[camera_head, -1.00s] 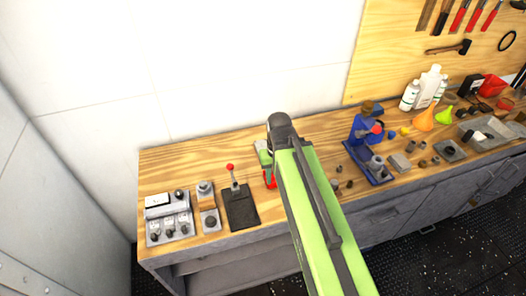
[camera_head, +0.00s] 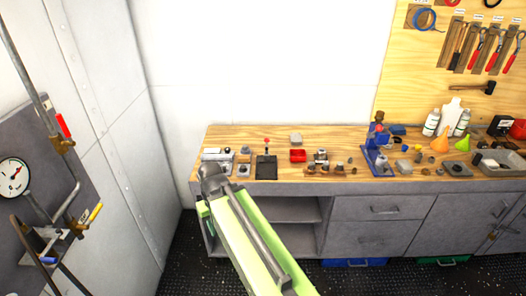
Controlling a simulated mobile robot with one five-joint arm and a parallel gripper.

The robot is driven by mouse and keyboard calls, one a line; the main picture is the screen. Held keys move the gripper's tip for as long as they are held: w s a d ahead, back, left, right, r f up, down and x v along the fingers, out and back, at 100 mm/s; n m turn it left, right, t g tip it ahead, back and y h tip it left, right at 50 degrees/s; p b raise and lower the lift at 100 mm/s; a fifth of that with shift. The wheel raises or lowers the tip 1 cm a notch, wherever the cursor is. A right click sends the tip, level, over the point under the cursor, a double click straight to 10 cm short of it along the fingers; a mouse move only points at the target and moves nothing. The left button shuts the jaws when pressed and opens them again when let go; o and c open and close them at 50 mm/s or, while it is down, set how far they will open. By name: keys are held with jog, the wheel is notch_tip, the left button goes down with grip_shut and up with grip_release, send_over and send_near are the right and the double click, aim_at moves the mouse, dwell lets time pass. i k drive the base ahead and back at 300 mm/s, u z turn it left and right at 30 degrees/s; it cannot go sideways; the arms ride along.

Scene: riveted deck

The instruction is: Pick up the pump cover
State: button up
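My green arm (camera_head: 246,240) reaches up from the bottom, and its dark upper joint (camera_head: 212,172) lies in front of the left end of the workbench. My gripper's fingers do not show. I cannot tell for sure which part is the pump cover. A small grey block-like part (camera_head: 296,139) sits near the back of the bench, behind a red tray (camera_head: 298,155). A cluster of small metal parts (camera_head: 320,158) lies to the right of the tray.
The wooden bench top (camera_head: 350,140) also bears a black plate with a red-knobbed lever (camera_head: 266,166), a blue press-like tool (camera_head: 379,155) and an orange funnel (camera_head: 440,144). A pressure gauge (camera_head: 14,176) and pipes occupy the left wall. Dark floor (camera_head: 330,278) lies before the bench.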

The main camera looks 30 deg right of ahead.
aim_at(296, 139)
jog(key=u, duration=0.05)
jog(key=i, duration=1.5)
jog(key=z, duration=0.25)
jog(key=k, duration=0.9)
jog(key=z, duration=0.15)
jog(key=i, duration=0.9)
jog(key=u, duration=0.1)
